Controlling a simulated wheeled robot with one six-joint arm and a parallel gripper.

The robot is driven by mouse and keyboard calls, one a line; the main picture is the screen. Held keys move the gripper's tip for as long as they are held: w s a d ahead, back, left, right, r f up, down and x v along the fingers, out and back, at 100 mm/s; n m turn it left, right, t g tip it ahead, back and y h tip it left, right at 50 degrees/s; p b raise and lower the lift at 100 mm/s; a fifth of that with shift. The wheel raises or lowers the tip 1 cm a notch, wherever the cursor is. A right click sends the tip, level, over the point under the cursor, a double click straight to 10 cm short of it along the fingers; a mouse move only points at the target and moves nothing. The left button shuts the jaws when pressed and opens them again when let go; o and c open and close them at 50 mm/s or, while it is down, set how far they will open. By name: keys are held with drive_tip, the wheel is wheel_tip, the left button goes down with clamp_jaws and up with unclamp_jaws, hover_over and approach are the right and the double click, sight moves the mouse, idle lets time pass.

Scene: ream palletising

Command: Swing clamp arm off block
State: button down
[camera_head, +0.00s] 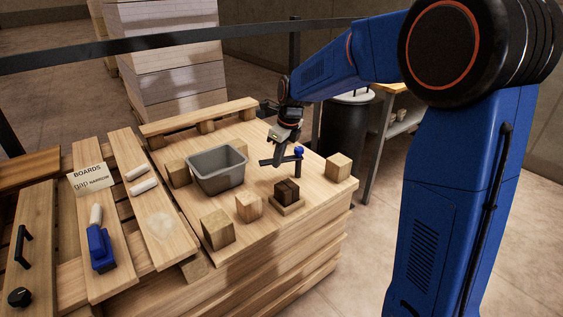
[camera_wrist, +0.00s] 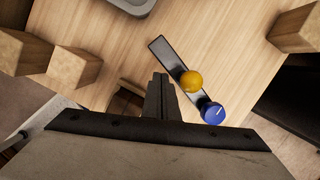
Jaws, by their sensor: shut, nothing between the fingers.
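The clamp has a dark flat arm (camera_head: 267,162) on an upright post with a blue knob (camera_head: 298,151). The arm points left from the post, and the dark brown block (camera_head: 287,190) stands in front of it, clear of it, on a small wooden base. In the wrist view the clamp arm (camera_wrist: 165,54) carries an orange ball (camera_wrist: 191,81), with the blue knob (camera_wrist: 213,113) at its near end. My gripper (camera_head: 278,163) is shut and empty, low beside the arm; its fingers (camera_wrist: 161,78) are just left of the bar. I cannot tell whether they touch it.
A grey bin (camera_head: 216,180) and several wooden blocks, one at the right edge (camera_head: 339,167), stand on the pallet top (camera_head: 270,143). Slatted boards with a blue tool (camera_head: 100,248) lie left. A black barrier strap (camera_head: 130,45) crosses behind.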

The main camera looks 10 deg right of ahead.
drive_tip(key=shift+w+a, duration=0.25)
drive_tip(key=shift+w, duration=0.45)
drive_tip(key=shift+w+a, duration=0.2)
drive_tip(key=shift+w, duration=1.65)
